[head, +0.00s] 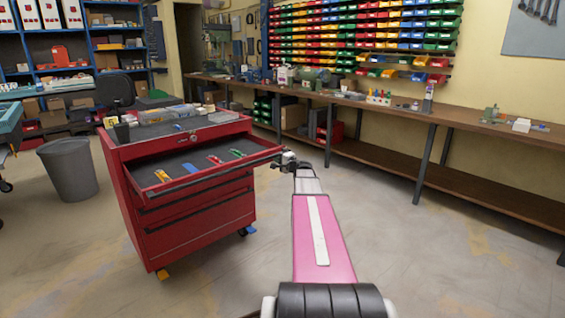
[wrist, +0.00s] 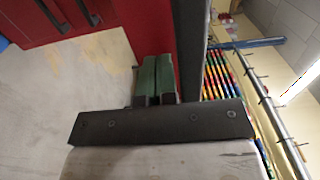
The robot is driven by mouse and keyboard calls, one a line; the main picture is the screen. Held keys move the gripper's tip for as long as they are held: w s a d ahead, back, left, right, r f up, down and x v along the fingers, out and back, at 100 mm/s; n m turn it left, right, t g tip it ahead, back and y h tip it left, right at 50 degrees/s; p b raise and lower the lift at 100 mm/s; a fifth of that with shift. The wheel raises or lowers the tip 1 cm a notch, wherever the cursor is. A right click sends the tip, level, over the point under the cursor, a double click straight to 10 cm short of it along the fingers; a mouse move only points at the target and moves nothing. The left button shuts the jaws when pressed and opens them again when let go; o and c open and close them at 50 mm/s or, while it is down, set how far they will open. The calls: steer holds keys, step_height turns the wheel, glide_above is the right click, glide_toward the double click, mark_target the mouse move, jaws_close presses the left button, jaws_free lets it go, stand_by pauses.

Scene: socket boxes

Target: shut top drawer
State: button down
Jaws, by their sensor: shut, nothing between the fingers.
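The top drawer (head: 200,168) of the red tool cabinet (head: 195,225) is pulled out. Several coloured tools lie on its dark liner. My gripper (head: 287,160) is at the right end of the drawer's front edge in the head view. In the wrist view my gripper (wrist: 156,75) shows its two green fingers together with nothing between them, close to a dark bar-like edge and the red cabinet face (wrist: 60,18). I cannot tell whether the fingertips touch the drawer. The lower drawers look shut.
Small boxes and tools lie on the cabinet top (head: 180,128). A grey bin (head: 68,170) stands left of the cabinet. A long wooden workbench (head: 350,101) runs along the back wall to the right. The floor in front (head: 420,255) is clear.

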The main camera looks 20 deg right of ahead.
mark_target(239, 143)
steer(key=shift+w+a, duration=0.1)
steer(key=shift+w, duration=0.2)
steer(key=x, duration=3.3)
steer(key=shift+f, duration=0.15)
steer(key=shift+w, duration=0.3)
